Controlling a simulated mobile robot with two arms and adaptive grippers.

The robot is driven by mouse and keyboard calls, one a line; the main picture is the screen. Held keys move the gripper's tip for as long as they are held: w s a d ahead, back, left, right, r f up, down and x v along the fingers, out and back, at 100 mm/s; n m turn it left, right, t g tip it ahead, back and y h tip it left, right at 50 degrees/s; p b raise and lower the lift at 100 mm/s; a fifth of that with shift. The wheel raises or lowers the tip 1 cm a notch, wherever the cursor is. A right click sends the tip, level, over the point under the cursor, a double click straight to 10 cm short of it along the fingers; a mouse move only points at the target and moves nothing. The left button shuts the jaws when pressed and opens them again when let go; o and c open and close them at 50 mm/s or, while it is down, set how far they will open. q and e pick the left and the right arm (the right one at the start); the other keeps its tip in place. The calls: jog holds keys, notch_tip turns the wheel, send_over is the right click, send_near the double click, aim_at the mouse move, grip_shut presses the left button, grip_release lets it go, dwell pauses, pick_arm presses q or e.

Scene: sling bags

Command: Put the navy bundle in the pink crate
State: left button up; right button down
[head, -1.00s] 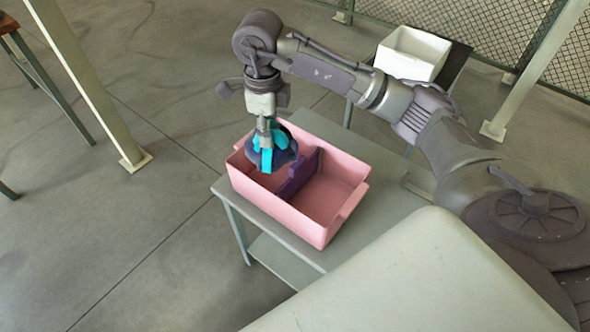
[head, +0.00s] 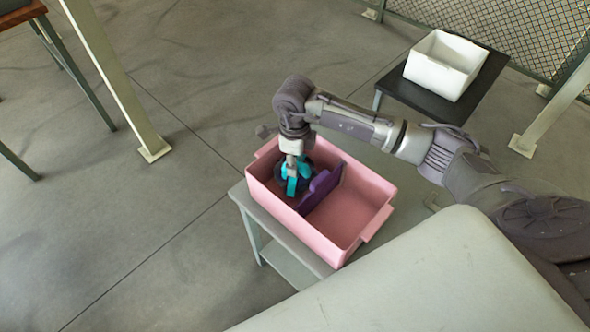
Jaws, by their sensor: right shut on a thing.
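The pink crate (head: 354,225) stands on a grey table. A purple divider (head: 322,189) splits its inside into a left and a right compartment. My right gripper (head: 293,188) has cyan fingers and points down into the left compartment. It is shut on the navy bundle (head: 308,166), which shows dark around the fingers and is partly hidden by them. The bundle sits below the crate's rim; I cannot tell whether it touches the floor of the crate. The right compartment looks empty. My left gripper is not in view.
A white bin (head: 444,65) stands on a black-topped table (head: 490,75) at the back right. The grey table (head: 262,215) has a narrow bare edge left of the crate. A pale post (head: 125,90) stands at the left, and mesh fencing (head: 500,30) runs along the back.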

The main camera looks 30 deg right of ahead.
jog(key=shift+f, duration=0.35)
notch_tip(320, 180, down, 2)
jog(key=shift+f, duration=0.8)
jog(key=c, duration=0.8)
grip_release()
jog(key=shift+r, duration=0.1)
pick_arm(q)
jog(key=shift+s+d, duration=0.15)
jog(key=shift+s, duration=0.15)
